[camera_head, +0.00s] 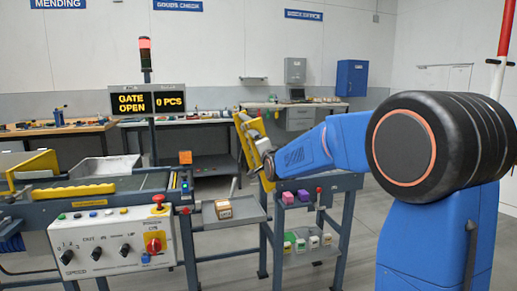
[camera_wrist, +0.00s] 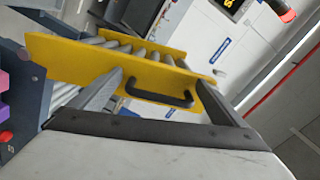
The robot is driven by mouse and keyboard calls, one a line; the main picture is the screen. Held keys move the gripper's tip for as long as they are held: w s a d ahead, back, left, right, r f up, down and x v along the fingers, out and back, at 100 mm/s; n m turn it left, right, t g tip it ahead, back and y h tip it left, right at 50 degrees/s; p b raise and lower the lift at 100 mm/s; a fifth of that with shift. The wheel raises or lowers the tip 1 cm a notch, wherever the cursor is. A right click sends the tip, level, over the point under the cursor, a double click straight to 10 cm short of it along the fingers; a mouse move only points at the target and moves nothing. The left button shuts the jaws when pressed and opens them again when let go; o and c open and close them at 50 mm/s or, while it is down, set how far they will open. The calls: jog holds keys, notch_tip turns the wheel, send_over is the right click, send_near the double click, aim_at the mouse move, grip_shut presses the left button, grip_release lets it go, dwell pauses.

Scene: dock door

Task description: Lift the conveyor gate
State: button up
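The conveyor gate (camera_head: 243,140) is a yellow-sided roller section that stands raised and steeply tilted at the middle in the head view. In the wrist view the gate's yellow side plate (camera_wrist: 75,58) runs across the picture with grey rollers behind it. A black bar handle (camera_wrist: 158,96) is fixed to that plate. My gripper (camera_wrist: 160,80) is open, with its two fingers apart on either side of the handle; I cannot tell whether they touch the plate. In the head view my gripper (camera_head: 268,165) is at the gate's right side, partly hidden.
A lit display (camera_head: 148,103) reads "GATE OPEN" and "0 PCS". A control panel (camera_head: 112,241) fronts the conveyor (camera_head: 75,204) at left. A small box (camera_head: 223,209) sits on a grey tray.

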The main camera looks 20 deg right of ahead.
jog(key=shift+s+r, duration=0.1)
jog(key=shift+r, duration=0.05)
jog(key=s, duration=1.7)
jog(key=shift+s, duration=0.1)
jog(key=shift+c, duration=0.3)
